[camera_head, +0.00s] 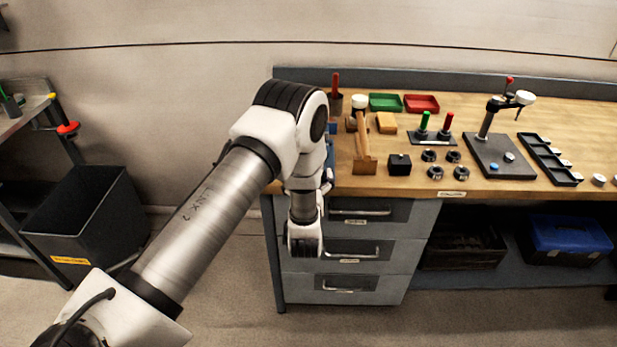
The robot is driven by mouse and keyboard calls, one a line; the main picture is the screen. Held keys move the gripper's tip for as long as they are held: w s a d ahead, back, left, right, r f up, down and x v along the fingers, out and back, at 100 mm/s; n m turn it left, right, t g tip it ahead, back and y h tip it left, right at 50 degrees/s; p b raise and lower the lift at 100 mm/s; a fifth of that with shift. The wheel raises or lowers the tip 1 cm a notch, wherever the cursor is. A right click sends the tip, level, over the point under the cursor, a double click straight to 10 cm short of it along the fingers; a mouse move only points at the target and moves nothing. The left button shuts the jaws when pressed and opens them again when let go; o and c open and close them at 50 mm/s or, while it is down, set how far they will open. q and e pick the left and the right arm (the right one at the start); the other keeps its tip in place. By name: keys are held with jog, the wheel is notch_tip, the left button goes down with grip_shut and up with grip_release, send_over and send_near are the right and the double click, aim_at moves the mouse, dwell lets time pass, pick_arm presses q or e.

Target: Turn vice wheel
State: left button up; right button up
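A sliver of a blue object (331,148), which may be the vice, shows at the left end of the workbench (385,178). My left arm covers most of it, and I cannot make out a vice wheel. My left arm comes in from the lower left, bends at its elbow in front of the bench corner and hangs down before the drawers. Its wrist end shows there, but I see no gripper fingers. My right arm and gripper are not in view.
On the bench are a mallet (362,150), green (385,102) and red (421,103) trays, a black block (399,164), several dark rings and a stand on a plate (498,158). Drawers (345,250) are below. A dark bin (85,220) stands left on the floor.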

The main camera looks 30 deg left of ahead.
pick_arm(q)
jog(key=shift+s, duration=0.1)
jog(key=v, duration=1.2)
jog(key=shift+a+f, duration=0.1)
